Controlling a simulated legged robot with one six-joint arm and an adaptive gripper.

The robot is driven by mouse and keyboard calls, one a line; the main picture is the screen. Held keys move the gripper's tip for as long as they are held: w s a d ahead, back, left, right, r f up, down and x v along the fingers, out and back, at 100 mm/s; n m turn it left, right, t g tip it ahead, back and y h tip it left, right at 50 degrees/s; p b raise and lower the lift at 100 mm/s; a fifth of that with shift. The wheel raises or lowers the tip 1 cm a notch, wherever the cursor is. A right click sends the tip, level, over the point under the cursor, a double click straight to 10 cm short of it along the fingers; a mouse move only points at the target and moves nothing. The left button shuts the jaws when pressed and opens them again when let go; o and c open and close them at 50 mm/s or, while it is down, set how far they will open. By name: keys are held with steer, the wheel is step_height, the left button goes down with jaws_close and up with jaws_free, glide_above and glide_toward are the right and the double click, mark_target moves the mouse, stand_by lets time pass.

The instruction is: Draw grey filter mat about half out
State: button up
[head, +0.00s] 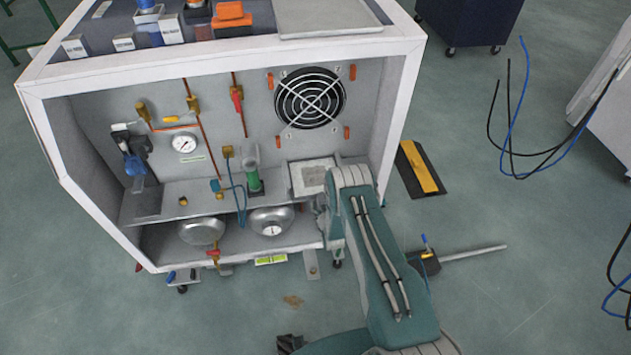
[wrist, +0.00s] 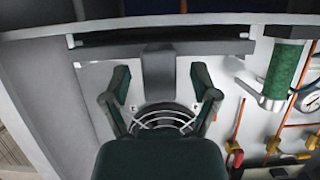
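In the wrist view, a grey tab (wrist: 157,84) projects from a grey strip (wrist: 205,47) below a dark slot; this looks like the grey filter mat's edge, though I cannot be sure. My gripper (wrist: 160,76) is open, with one finger on each side of the tab and gaps to both. It holds nothing. In the head view, a pale square frame with a grey centre (head: 313,176) sits on the shelf's right side, below the fan. My arm covers its right edge and hides my fingers. How far the mat stands out cannot be told.
The round black fan (head: 310,97) is on the back wall and shows behind my gripper (wrist: 165,117). A green-handled part (head: 253,172) stands left of the pale frame; a green cylinder (wrist: 287,69) is right in the wrist view. The cabinet's right post (head: 397,115) is close.

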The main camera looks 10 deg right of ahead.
jaws_close()
steer(key=s, duration=1)
steer(key=shift+s, duration=0.4)
stand_by(0.5)
steer(key=shift+o, duration=1.5)
jaws_free()
steer(key=shift+w, duration=0.1)
